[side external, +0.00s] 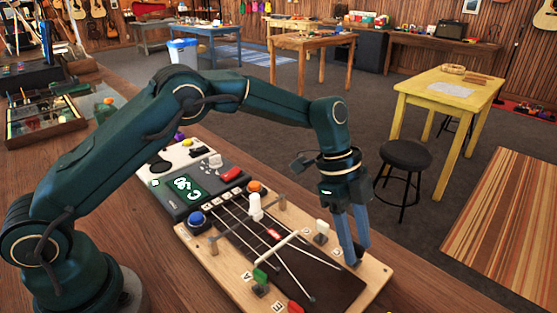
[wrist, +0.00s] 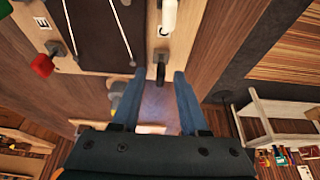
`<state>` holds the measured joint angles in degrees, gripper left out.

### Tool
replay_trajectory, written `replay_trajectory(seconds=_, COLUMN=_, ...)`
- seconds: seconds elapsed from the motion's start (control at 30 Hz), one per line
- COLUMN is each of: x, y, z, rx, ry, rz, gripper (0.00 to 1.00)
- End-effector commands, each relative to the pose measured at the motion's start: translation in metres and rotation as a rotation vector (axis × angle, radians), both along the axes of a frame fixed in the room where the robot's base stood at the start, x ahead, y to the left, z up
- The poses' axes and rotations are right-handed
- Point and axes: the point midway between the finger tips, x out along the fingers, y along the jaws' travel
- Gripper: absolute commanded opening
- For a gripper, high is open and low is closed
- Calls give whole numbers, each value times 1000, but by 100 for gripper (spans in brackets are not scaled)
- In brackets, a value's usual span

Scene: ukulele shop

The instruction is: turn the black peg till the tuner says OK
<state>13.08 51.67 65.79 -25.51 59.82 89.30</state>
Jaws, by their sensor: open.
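The black peg (wrist: 160,72) stands on the edge of the wooden board (wrist: 144,58) in the wrist view. My gripper (wrist: 154,76) is open, with its fingertips on either side of the peg's near end. Contact cannot be told. In the side view my gripper (side external: 355,255) points down at the board's right edge, and its fingers mostly hide the black peg. The tuner (side external: 183,190) has a dark screen with green characters, seemingly a C and a number, seen tilted. No OK is readable.
A white peg (side external: 321,232) stands close beside my gripper. Blue (side external: 197,219), orange (side external: 255,187), green (side external: 260,276) and red (side external: 295,307) pegs stand around the strings. A white bar (side external: 275,257) crosses the strings. A black stool (side external: 405,157) stands beyond the bench.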

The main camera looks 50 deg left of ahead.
Motion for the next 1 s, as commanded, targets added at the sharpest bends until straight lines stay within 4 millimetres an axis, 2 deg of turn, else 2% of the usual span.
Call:
replay_trajectory(seconds=0.1, x=0, y=0, z=0, rx=0, ry=0, rz=0, gripper=44)
replay_trajectory(seconds=0.13, x=0, y=0, z=0, rx=0, ry=0, rz=0, gripper=40)
replay_trajectory(seconds=0.23, x=0, y=0, z=0, rx=0, ry=0, rz=0, gripper=2)
replay_trajectory(seconds=0.27, x=0, y=0, z=0, rx=0, ry=0, rz=0, gripper=0)
replay_trajectory(seconds=0.67, x=-1, y=0, z=1, rx=0, ry=1, rz=45, gripper=0)
replay_trajectory(seconds=1.0, x=-2, y=0, z=2, rx=-1, ry=0, rz=266, gripper=0)
